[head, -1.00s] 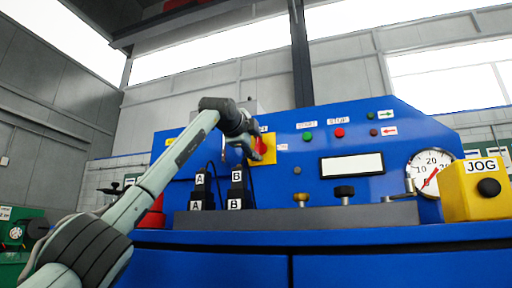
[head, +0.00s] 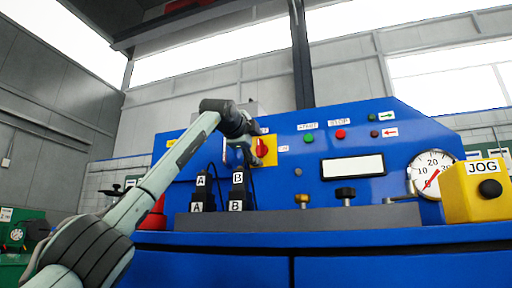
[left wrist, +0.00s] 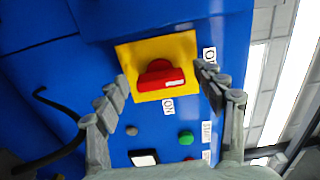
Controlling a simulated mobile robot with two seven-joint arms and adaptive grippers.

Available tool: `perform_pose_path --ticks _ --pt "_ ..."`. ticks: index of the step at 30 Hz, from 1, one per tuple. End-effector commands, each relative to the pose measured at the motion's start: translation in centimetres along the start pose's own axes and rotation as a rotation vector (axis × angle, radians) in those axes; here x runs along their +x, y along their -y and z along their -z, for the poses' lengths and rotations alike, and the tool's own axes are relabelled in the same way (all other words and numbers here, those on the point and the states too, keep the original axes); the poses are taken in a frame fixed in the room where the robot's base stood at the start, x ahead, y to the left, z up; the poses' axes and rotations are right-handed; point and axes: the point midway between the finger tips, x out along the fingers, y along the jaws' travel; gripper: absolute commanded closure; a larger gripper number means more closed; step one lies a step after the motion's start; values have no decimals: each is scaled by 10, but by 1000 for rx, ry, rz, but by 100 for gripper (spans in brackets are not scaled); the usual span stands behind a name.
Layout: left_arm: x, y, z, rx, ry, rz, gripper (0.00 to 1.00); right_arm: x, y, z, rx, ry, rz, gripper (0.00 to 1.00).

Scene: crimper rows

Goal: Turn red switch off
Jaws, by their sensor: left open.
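The red switch (left wrist: 160,76) is a rotary handle on a yellow square plate (left wrist: 184,46) fixed to the blue machine panel. In the left wrist view its bar lies roughly crosswise, between an ON label (left wrist: 168,107) and a partly hidden label starting with O (left wrist: 209,55). In the head view the red handle (head: 262,148) stands about upright, just right of my left gripper (head: 253,153). My left gripper (left wrist: 162,76) is open, with one finger on each side of the switch. I cannot tell whether a finger touches it. My right gripper is not in view.
Green START (head: 308,138) and red STOP (head: 340,134) buttons sit right of the switch. Black connectors (head: 237,190) marked A and B stand below it, with cables. A gauge (head: 430,174) and a yellow JOG box (head: 475,190) are at the far right.

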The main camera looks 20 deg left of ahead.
Motion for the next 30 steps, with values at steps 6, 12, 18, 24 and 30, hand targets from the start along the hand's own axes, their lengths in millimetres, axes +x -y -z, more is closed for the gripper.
perform_pose_path --ticks 6,12,18,24,30 --pt "-11 1 -1 1 0 2 31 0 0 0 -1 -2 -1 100" --pt "-44 1 -1 3 0 4 31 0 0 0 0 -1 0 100" --pt "-87 0 0 2 0 3 31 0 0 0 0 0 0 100" --pt "-113 0 0 1 0 1 31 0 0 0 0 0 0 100" --pt "-120 0 0 0 1 -1 31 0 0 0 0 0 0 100"
